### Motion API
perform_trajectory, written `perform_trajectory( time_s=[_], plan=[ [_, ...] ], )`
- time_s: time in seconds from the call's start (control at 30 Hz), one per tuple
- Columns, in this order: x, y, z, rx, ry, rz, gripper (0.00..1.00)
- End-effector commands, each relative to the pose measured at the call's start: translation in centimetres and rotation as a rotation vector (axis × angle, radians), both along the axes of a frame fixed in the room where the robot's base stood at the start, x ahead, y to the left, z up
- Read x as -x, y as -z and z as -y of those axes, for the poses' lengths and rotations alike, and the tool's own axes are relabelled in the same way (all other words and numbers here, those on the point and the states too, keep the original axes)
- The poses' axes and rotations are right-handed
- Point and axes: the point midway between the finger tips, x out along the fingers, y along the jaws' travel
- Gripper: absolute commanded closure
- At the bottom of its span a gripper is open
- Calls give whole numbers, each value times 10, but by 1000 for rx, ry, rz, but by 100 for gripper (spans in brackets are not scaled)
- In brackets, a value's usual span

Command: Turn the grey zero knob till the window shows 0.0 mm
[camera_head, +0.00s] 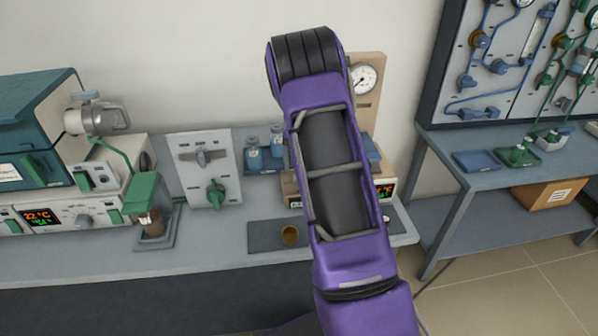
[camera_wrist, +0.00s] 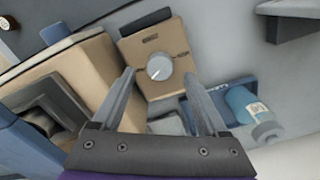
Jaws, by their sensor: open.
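In the wrist view, a round grey knob (camera_wrist: 160,68) with a pale mark sits on the face of a tan box (camera_wrist: 152,88). A dark strip (camera_wrist: 146,22) runs along the far edge of this box; I cannot make out a reading in it. My gripper (camera_wrist: 159,74) is open and empty, with its fingertips on either side of the knob in the picture. Whether they touch it or hover above it I cannot tell. In the head view my purple arm hides my gripper and the knob.
In the head view, a dial gauge (camera_head: 363,78) stands behind my arm. A brown cup (camera_head: 290,235) is on a dark mat (camera_head: 262,236). A grey panel with a green handle (camera_head: 216,194) stands left.

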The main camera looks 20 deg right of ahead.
Motion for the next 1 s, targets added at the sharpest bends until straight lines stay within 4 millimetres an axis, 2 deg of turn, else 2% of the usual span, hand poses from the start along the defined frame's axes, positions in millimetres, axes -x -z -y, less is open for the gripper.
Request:
perform_trajectory(
  time_s=[0.03,0.3,0.5,0.7,1.0],
  plan=[
    [-1,-15,0,1,0,4,24],
    [-1,-82,0,2,-1,5,24],
    [-1,-123,0,2,-1,4,24],
    [0,-143,1,2,0,1,24],
    [0,-146,0,1,0,0,24]
  ],
)
